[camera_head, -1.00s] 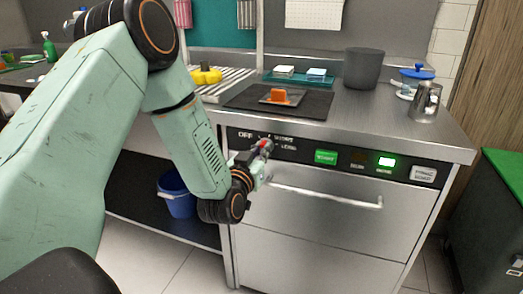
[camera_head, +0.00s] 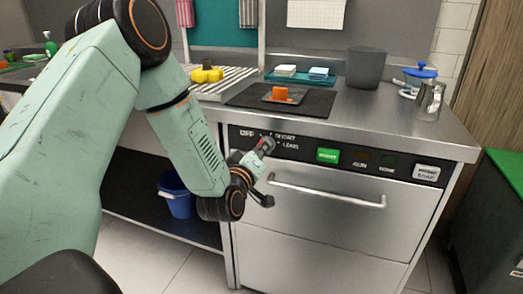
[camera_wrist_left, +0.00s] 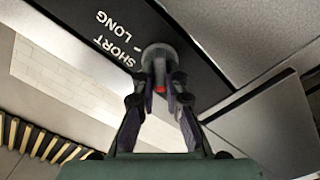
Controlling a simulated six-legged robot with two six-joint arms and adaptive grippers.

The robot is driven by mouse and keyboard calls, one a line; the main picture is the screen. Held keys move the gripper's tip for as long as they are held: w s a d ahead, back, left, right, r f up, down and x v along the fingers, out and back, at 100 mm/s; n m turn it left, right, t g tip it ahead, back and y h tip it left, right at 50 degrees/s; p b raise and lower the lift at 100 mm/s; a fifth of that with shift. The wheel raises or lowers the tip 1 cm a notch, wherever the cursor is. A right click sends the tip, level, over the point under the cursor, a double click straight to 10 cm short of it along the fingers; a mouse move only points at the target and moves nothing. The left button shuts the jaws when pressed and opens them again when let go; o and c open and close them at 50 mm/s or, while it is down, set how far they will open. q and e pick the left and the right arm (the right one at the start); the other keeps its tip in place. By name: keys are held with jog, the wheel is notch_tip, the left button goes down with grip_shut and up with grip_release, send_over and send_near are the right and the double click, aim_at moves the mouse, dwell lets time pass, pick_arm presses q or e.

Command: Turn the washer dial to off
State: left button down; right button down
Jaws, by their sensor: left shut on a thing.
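The washer (camera_head: 330,228) is a steel under-counter machine with a black control strip. Its dial (camera_head: 267,144) sits at the left of the strip, grey with a red mark, beside the printed words OFF, SHORT and LONG. My left gripper (camera_head: 258,155) is at the dial. In the left wrist view the two fingers (camera_wrist_left: 160,84) close on either side of the round grey dial (camera_wrist_left: 157,52), with the red mark between them. The words SHORT and LONG show beside it; OFF is outside that view. The dial's exact pointing direction is hard to tell. My right gripper is not in view.
A green START button (camera_head: 328,155) is on the strip, with dark indicators to its right. A bar handle (camera_head: 325,195) runs below the strip. The counter above holds a black mat (camera_head: 245,98), a grey pot (camera_head: 366,68) and a metal pitcher (camera_head: 430,100). A blue bucket (camera_head: 178,200) stands lower left.

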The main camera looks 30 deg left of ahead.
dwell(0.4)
pick_arm(q)
jog(key=c, duration=1.4)
grip_release()
jog(key=v, duration=1.2)
